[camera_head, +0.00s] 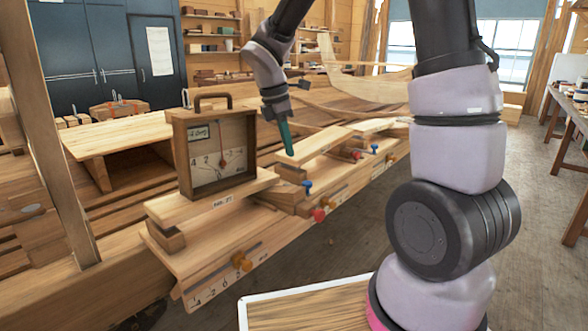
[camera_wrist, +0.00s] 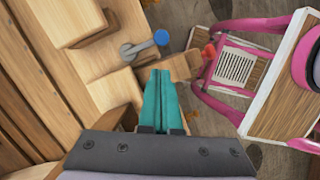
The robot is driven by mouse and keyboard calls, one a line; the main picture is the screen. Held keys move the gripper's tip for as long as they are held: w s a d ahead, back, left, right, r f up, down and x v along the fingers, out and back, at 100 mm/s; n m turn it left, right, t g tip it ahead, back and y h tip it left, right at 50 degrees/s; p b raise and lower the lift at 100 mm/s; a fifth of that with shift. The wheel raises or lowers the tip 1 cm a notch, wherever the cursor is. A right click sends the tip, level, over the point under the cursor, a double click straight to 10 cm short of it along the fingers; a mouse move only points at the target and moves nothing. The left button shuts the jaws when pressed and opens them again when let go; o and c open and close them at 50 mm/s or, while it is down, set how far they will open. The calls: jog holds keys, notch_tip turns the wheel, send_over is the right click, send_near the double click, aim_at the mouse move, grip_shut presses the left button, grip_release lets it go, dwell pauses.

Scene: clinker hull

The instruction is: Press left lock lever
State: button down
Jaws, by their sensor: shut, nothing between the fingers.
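The left lock lever, a blue knob (camera_head: 306,187) on a short arm, sits on the near wooden fixture (camera_head: 215,240). In the wrist view my gripper (camera_wrist: 162,75) is over a wooden block, apart from the lever in the picture; the height gap is unclear.
A red knob (camera_head: 319,214) and an orange knob (camera_head: 242,262) are on the same fixture. A boxed dial gauge (camera_head: 217,155) stands left of my gripper. A second blue knob (camera_head: 375,149) and red knob (camera_head: 357,154) are further right.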

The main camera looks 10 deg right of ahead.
aim_at(304, 182)
jog(key=x, duration=0.9)
jog(key=shift+d+f, duration=0.1)
jog(key=shift+f, duration=0.2)
jog(key=shift+w+d+n, duration=0.15)
jog(key=shift+d+n, duration=0.3)
jog(key=shift+n, duration=0.25)
jog(key=n, duration=0.1)
jog(key=d+n+t, duration=0.1)
jog(key=shift+w+d+n, duration=0.35)
jog(key=shift+n, duration=0.05)
jog(key=shift+w+d+n+t+y, duration=0.25)
jog(key=shift+w+d+n, duration=0.6)
jog(key=shift+n, duration=0.45)
jog(key=shift+w+d+n+t+y, duration=0.15)
jog(key=shift+w+d+n+y, duration=0.35)
jog(key=shift+w+n, duration=0.7)
jog(key=shift+d, duration=0.1)
